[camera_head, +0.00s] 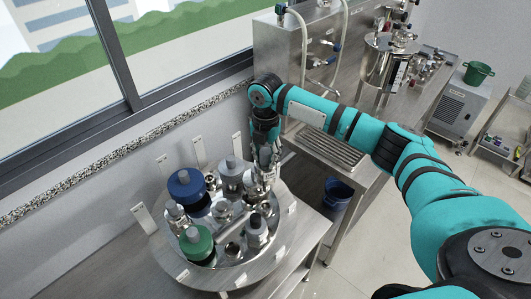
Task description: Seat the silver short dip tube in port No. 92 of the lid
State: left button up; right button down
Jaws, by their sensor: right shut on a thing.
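The round steel lid (160,250) lies on the metal table, crowded with fittings and white tags around its edge. My right gripper (266,160) points down over the lid's back right side, shut on a slim silver piece (264,178) that looks like the short dip tube. The fingers hide part of it, and I cannot tell whether its lower end is above or inside a port. A dark round opening (232,249) shows near the lid's front. No port numbers are legible, so I cannot pick out No. 92. My left gripper is not in view.
A blue-capped fitting (186,186), a green-capped one (196,242) and grey-capped ones (231,166) stand close together on the lid. A steel bench (330,147) with hoses and a vessel (385,62) is behind. The window wall runs along the left. A blue bin (338,192) is below.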

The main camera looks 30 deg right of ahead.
jog(key=shift+f+b, duration=0.35)
jog(key=shift+f, duration=1.4)
jog(key=shift+f+b, duration=0.55)
jog(key=shift+f, duration=0.35)
jog(key=b, duration=0.2)
send_over(266, 191)
jog(key=shift+w+d+f, duration=0.1)
jog(key=shift+w+f, duration=0.15)
jog(key=shift+f, duration=0.9)
jog(key=shift+w+d+f, duration=0.1)
jog(key=shift+w+f, duration=0.1)
jog(key=shift+f, duration=0.9)
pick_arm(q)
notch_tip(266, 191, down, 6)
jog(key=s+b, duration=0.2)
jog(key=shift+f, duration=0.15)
pick_arm(e)
jog(key=shift+f, duration=2.15)
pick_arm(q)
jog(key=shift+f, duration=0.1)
pick_arm(e)
jog(key=shift+f, duration=0.2)
pick_arm(q)
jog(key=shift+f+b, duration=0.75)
jog(key=shift+b, duration=0.2)
pick_arm(e)
jog(key=shift+f, duration=1.5)
jog(key=c, duration=0.8)
grip_release()
jog(key=shift+c, duration=0.2)
